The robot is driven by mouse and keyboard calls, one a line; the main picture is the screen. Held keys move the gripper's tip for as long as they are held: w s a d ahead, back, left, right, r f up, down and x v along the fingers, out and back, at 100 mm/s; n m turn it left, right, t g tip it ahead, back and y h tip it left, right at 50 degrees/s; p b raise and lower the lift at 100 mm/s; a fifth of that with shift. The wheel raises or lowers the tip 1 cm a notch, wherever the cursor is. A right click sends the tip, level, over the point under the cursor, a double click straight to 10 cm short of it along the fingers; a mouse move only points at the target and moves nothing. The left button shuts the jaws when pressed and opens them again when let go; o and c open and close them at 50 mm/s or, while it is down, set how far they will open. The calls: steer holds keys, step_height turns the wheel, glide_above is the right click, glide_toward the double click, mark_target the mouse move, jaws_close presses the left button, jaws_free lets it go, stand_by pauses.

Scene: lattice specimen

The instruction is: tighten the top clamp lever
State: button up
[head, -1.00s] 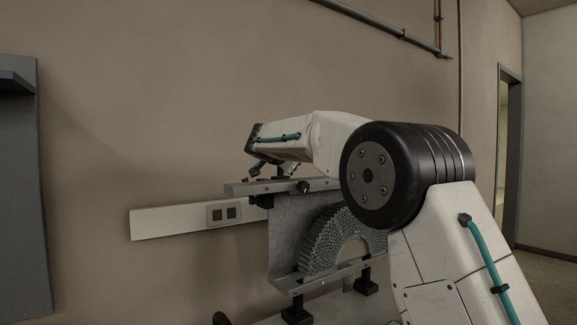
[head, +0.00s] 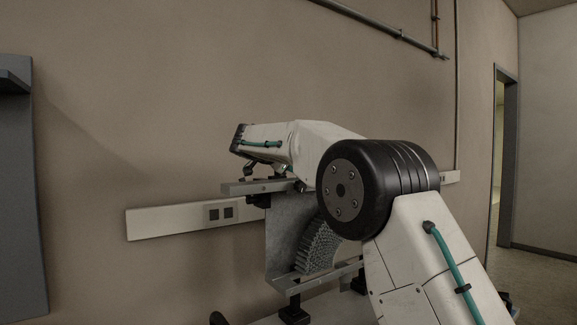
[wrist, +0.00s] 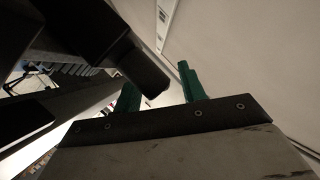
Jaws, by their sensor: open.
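The grey arched lattice specimen (head: 318,248) stands in a metal fixture on the bench, partly hidden behind my arm. A grey top bar (head: 238,188) crosses above it. In the wrist view, a thick dark rounded part (wrist: 142,72), perhaps the top clamp lever, reaches in from the upper left. Its end lies close to the fingers and covers part of the left one; I cannot tell whether they touch. My gripper (wrist: 160,92) has two green fingers, open with a gap between them. In the head view its end is just above the top bar, with the fingertips hard to make out.
A lower grey rail (head: 322,281) holds the specimen's foot, on black supports (head: 294,312). A white wall trunking with sockets (head: 165,220) runs behind the fixture. A dark grey panel (head: 22,200) stands at the far left.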

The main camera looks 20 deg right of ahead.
steer(key=shift+v, duration=3.05)
steer(key=v, duration=0.7)
steer(key=shift+s+a+r, duration=0.1)
steer(key=shift+s+a, duration=0.15)
steer(key=shift+a, duration=0.05)
